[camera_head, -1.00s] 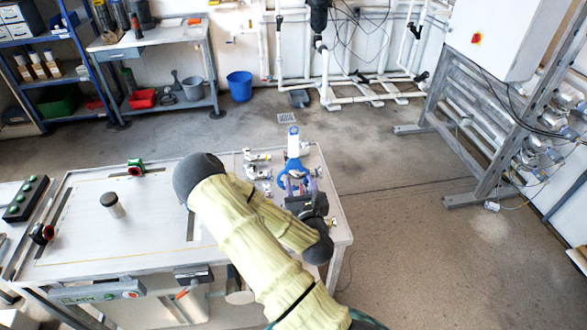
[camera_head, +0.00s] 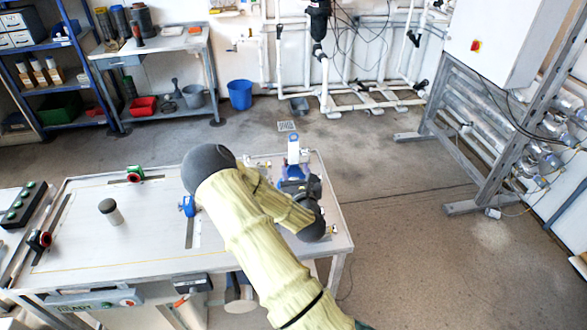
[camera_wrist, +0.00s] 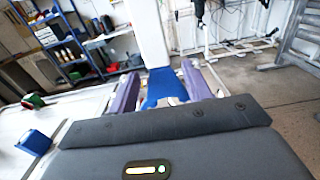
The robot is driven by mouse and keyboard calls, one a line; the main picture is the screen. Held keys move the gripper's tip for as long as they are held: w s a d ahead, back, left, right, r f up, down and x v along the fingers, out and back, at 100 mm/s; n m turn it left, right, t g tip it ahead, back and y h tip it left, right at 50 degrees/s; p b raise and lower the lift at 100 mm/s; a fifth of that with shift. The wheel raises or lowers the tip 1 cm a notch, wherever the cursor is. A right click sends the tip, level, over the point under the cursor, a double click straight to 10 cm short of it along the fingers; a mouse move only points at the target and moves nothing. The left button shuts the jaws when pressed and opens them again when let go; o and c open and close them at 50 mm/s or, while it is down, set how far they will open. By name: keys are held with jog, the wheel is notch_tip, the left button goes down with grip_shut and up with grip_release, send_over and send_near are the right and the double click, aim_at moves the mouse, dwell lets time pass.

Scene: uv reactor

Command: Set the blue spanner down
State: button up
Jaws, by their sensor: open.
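The blue spanner (camera_head: 293,150) is at the far right part of the bench, with a pale shaft and blue parts. In the wrist view the spanner (camera_wrist: 163,86) shows a blue forked end between my two purple fingers, with the pale shaft reaching up beyond them. My gripper (camera_head: 297,176) is open around it; the fingers (camera_wrist: 160,70) stand on either side. A gap shows at the left finger; I cannot tell whether the right finger touches. My wrist hides the spanner's lower part, and whether it rests on the bench is unclear.
The pale bench top (camera_head: 85,235) is mostly clear at the left. A dark-capped cylinder (camera_head: 110,212), a green-and-red fitting (camera_head: 134,174) and a small blue object (camera_head: 187,206) stand on it. A black button box (camera_head: 24,204) lies at the left edge. Open floor lies right of the bench.

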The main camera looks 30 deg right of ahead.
aim_at(294, 164)
jog(key=shift+w+d+r+p, duration=0.2)
jog(key=shift+w+p, duration=0.1)
jog(key=shift+w, duration=0.15)
jog(key=p+x, duration=0.1)
jog(key=x, duration=0.2)
jog(key=shift+w+r, duration=0.2)
jog(key=shift+w+d+f, duration=0.1)
jog(key=shift+w+f, duration=0.05)
jog(key=shift+w, duration=0.25)
grip_shut()
